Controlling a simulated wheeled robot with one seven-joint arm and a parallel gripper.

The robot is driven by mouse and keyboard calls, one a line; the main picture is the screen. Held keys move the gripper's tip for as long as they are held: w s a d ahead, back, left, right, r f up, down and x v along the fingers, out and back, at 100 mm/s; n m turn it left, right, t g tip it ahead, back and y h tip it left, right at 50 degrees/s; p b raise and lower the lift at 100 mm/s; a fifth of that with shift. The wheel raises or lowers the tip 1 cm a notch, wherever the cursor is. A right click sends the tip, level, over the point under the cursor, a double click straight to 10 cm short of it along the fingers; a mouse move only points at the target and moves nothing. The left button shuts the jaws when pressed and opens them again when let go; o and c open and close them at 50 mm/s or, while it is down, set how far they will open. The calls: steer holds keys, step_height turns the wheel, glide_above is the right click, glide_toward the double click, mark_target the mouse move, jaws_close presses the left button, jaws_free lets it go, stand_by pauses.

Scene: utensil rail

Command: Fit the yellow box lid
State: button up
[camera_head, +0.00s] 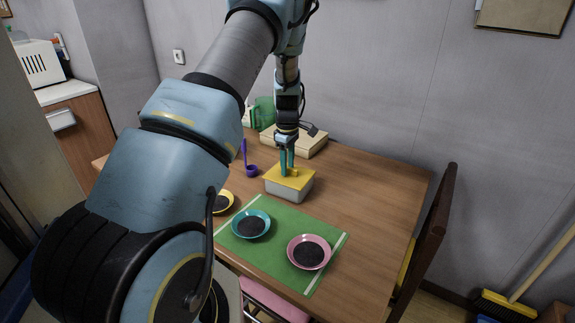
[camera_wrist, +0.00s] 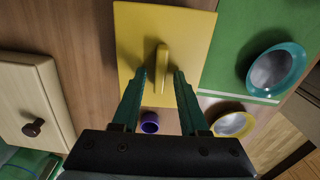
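The yellow lid (camera_head: 291,178) lies on top of the pale grey box (camera_head: 290,191) at the middle of the table. The lid looks about level; whether it is fully seated is too small to tell. In the wrist view the lid (camera_wrist: 190,40) fills the upper middle, with a raised yellow handle (camera_wrist: 162,62) on it. My gripper (camera_head: 287,170) points down over the lid. In the wrist view its green fingers (camera_wrist: 159,74) stand on either side of the handle, with a gap showing at both sides. The box is hidden under the lid in the wrist view.
A green mat (camera_head: 285,258) in front bears a teal bowl (camera_head: 250,223) and a pink bowl (camera_head: 309,252). A yellow bowl (camera_head: 222,202) and a purple ladle (camera_head: 251,170) are to the left. A wooden box (camera_head: 308,144) stands behind. The table right of the lid is clear.

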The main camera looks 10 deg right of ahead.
steer(key=shift+o, duration=0.3)
steer(key=shift+r, duration=0.1)
steer(key=shift+r, duration=0.25)
step_height(320, 180, up, 10)
steer(key=b, duration=0.2)
steer(key=s+a+r+m, duration=0.1)
steer(key=s+a+m, duration=0.4)
steer(key=s+a, duration=0.4)
steer(key=s+a+r+m+t, duration=0.1)
steer(key=s+a+r+m, duration=0.1)
steer(key=s+a+m, duration=0.4)
steer(key=s+a, duration=0.4)
steer(key=s, duration=0.5)
steer(key=shift+s+a+r+t, duration=0.2)
steer(key=shift+a+r+t, duration=0.05)
steer(key=shift+r+t, duration=0.05)
